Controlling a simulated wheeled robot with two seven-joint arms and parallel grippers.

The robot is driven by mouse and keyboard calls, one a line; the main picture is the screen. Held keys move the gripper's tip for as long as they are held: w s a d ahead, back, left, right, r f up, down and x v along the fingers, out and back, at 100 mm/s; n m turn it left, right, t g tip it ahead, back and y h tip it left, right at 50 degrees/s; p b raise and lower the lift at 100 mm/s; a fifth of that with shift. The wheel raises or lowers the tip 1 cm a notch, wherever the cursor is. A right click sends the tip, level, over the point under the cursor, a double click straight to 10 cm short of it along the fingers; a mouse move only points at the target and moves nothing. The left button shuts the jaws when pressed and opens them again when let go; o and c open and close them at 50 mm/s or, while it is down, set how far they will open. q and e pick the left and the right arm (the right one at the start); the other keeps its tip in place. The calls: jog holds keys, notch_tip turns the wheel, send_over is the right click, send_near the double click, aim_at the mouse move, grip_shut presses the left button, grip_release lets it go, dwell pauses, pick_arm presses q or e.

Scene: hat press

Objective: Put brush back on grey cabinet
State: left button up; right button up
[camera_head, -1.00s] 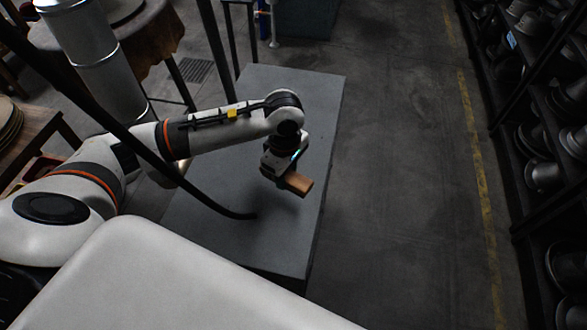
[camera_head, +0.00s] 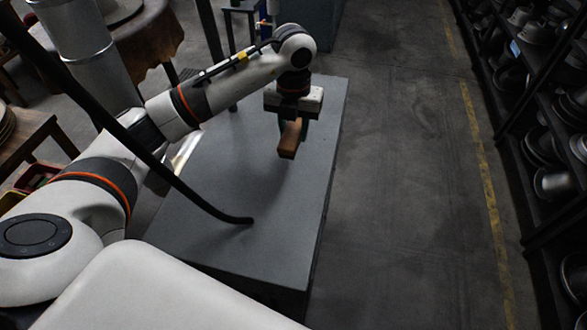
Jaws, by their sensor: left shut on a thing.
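The brush (camera_head: 289,139) is a small brown wooden block with a darker side. My left gripper (camera_head: 291,124) is shut on it and holds it over the grey cabinet (camera_head: 240,190). The brush points toward the near side of the picture. Whether its lower end touches the cabinet top or hangs above it, I cannot tell. The cabinet's flat top is otherwise bare apart from a dark curved rod crossing above it. My right gripper is not in view.
The black curved rod (camera_head: 180,186) runs from the upper left and ends over the cabinet's near part. Shelves of metal hat moulds (camera_head: 540,110) line the right side. The floor (camera_head: 400,180) between is clear. A wooden table (camera_head: 25,140) stands at left.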

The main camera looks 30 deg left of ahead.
aim_at(293, 167)
pick_arm(q)
notch_tip(293, 167, down, 10)
jog(key=shift+r+p, duration=0.1)
jog(key=shift+p, duration=0.4)
jog(key=shift+f, duration=0.2)
jog(key=o, duration=0.9)
jog(key=shift+r, duration=0.1)
notch_tip(293, 167, up, 12)
jog(key=shift+r+b, duration=0.1)
jog(key=shift+b, duration=0.55)
